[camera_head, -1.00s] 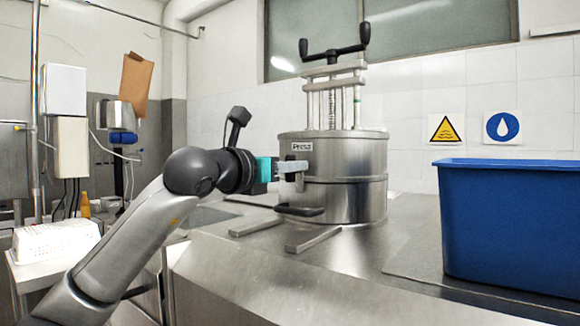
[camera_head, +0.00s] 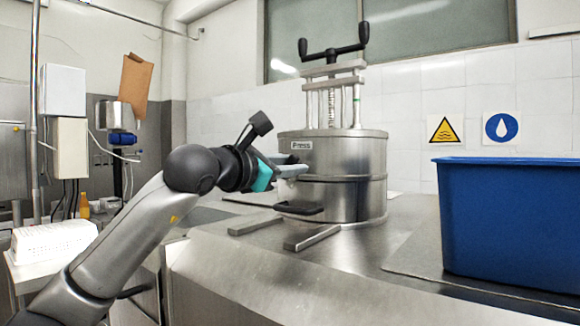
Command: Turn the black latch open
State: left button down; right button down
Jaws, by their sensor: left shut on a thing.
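The steel press (camera_head: 345,190) is a round drum with a "Press" label, standing on the steel counter. My left gripper (camera_head: 292,172) reaches it from the left, at the front left of the drum just below the label. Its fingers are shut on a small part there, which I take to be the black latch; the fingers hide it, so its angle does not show. The gripper is tilted, rolled about its own axis. A black handle (camera_head: 299,208) sticks out of the drum just below the fingers. My right gripper is not in view.
A blue bin (camera_head: 510,225) stands on the counter at the right. Two steel bars (camera_head: 312,237) lie at the foot of the press. A black crank handle (camera_head: 334,53) tops the press. A white basket (camera_head: 52,243) stands at the far left. The counter front is clear.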

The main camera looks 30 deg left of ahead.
pick_arm(q)
jog(key=m, duration=0.5)
jog(key=shift+f+m, duration=0.1)
jog(key=shift+m, duration=0.2)
jog(key=m, duration=0.5)
jog(key=shift+d+f+m, duration=0.1)
jog(key=shift+d+m, duration=0.05)
jog(key=shift+m, duration=0.25)
jog(key=c, duration=0.8)
grip_release()
jog(key=shift+c, duration=0.2)
jog(key=shift+s, duration=0.1)
